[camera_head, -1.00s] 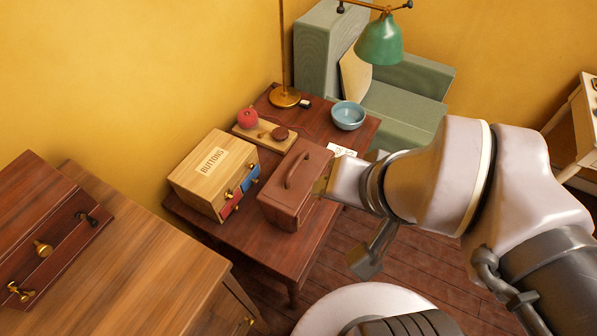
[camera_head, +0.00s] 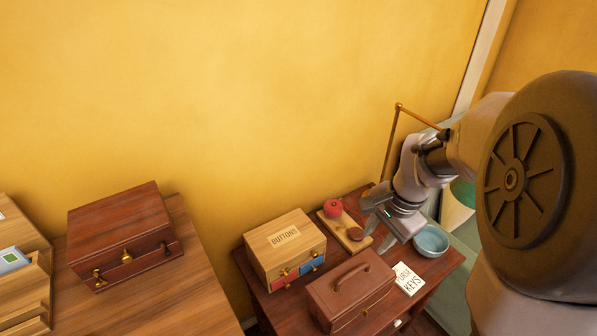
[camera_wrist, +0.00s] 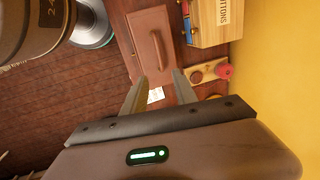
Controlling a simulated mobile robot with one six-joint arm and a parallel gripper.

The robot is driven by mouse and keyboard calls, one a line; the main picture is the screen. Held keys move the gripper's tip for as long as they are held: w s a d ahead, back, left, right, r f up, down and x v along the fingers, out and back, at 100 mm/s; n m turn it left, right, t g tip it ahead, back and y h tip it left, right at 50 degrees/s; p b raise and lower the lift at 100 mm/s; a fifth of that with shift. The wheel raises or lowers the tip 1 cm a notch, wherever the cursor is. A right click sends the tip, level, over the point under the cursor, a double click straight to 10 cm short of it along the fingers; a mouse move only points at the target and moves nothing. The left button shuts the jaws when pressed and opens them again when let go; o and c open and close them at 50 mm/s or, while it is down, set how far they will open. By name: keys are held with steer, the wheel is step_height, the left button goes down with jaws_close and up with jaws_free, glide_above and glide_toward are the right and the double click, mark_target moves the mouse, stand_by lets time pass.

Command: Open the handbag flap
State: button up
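The brown handbag (camera_head: 345,292) stands on the side table with its arched handle up. Its top looks closed, and a small brass clasp shows low on its front. It also shows in the wrist view (camera_wrist: 151,25), beyond the fingertips. My gripper (camera_head: 377,238) is above the back of the table, behind the handbag and apart from it. In the wrist view my gripper (camera_wrist: 160,80) has its two fingers spread, with nothing between them.
A BUTTONS drawer box (camera_head: 283,248) stands left of the handbag. A KEYS card (camera_head: 408,279) lies to the right. A lamp (camera_head: 390,145) stands at the back.

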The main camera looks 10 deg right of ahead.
mark_target(354, 272)
steer(key=w+f+b, duration=0.1)
steer(key=f+b, duration=0.1)
steer(key=f, duration=0.3)
steer(key=w+a+f+b, duration=0.1)
steer(key=f+b, duration=0.1)
steer(key=f, duration=0.4)
steer(key=f+b, duration=0.2)
steer(key=f, duration=0.4)
steer(key=shift+w+a+b, duration=0.25)
steer(key=shift+w+b, duration=0.05)
steer(key=shift+w, duration=0.1)
steer(key=shift+r, duration=0.1)
jaws_close()
